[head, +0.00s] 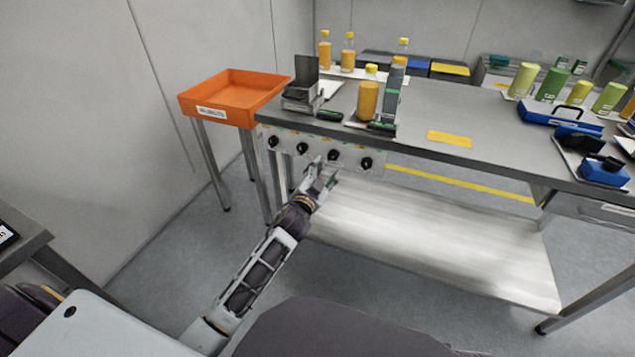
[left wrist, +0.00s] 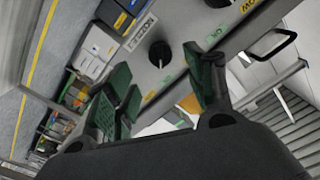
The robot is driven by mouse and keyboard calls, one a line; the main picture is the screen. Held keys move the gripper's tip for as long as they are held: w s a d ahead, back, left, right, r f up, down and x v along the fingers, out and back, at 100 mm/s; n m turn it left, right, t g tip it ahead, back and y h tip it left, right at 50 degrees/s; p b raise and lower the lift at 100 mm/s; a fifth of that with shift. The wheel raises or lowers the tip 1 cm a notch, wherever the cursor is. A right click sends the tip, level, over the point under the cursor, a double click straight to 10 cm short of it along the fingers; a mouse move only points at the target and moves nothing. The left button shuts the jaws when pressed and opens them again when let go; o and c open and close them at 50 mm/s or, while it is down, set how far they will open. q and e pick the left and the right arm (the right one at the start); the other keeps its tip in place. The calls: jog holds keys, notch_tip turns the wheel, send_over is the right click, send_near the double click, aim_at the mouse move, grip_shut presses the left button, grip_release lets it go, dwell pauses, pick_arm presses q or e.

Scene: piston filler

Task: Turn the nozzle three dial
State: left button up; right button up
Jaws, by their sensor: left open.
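A light panel (head: 318,152) on the front of the steel table carries a row of black dials; "three" cannot be read on any of them. The third dial from the left (head: 334,155) is just above my left gripper (head: 324,172). My left gripper is open and empty, a little below the row. In the left wrist view, one black dial (left wrist: 159,54) sits beyond the gap between the open green-padded fingers (left wrist: 160,72), apart from them. A label beside it is only partly readable. Another dial (left wrist: 217,3) is cut off at the top edge. My right gripper is not in view.
The steel table (head: 480,150) holds several orange bottles (head: 367,100), a dark metal holder (head: 302,97) and blue tools (head: 560,112). An orange tray (head: 235,95) stands on legs at the left. A lower shelf (head: 430,240) lies beneath.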

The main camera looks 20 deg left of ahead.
pick_arm(q)
jog(key=shift+s+a, duration=0.1)
jog(key=shift+s, duration=2.35)
